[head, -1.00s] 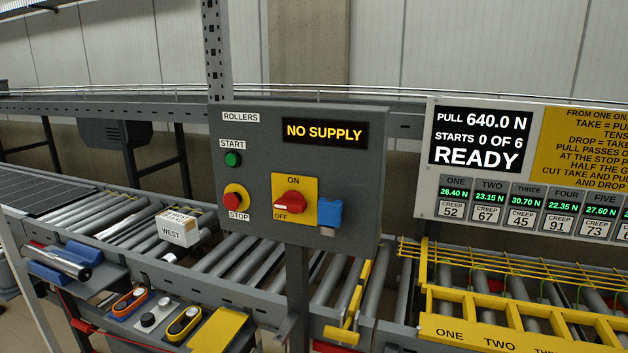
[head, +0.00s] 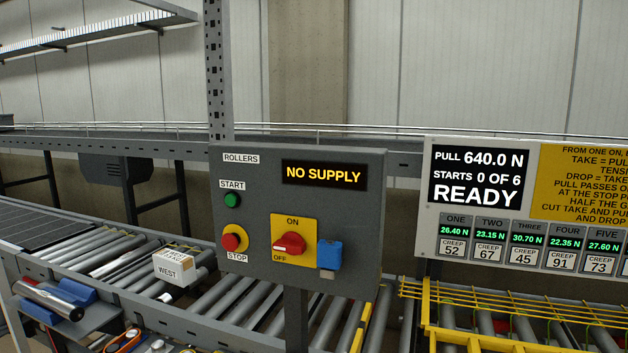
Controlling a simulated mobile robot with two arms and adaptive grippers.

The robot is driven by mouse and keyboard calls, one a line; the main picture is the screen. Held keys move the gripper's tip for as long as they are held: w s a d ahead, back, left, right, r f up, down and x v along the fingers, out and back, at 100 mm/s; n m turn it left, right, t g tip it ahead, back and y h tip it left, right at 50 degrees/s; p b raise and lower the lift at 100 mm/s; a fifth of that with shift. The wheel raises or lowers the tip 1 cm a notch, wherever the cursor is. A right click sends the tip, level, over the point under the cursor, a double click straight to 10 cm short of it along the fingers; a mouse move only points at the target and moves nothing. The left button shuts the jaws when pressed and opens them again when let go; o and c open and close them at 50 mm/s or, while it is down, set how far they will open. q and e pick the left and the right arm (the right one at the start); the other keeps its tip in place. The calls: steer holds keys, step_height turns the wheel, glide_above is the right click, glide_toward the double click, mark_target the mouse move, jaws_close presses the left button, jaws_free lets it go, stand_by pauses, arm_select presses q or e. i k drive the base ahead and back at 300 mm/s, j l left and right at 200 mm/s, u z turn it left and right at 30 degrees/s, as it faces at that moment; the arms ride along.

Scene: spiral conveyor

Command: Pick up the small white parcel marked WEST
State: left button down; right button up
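The small white parcel marked WEST (head: 172,266) rests on the grey roller conveyor (head: 225,297), left of the rollers control panel. Its WEST label faces me, and more print shows on its top, too small to read. Nothing is touching it from above. Neither of my grippers shows in the head view.
The control panel (head: 262,236) stands in front of the rollers, its display reading NO SUPPLY. A blue holder with a metal cylinder (head: 50,297) is at lower left. Yellow guards (head: 490,305) cover the rollers at right, below a READY display (head: 478,168).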

mark_target(177, 268)
steer(key=j, duration=0.65)
steer(key=i+j+u, duration=0.1)
steer(key=j, duration=0.5)
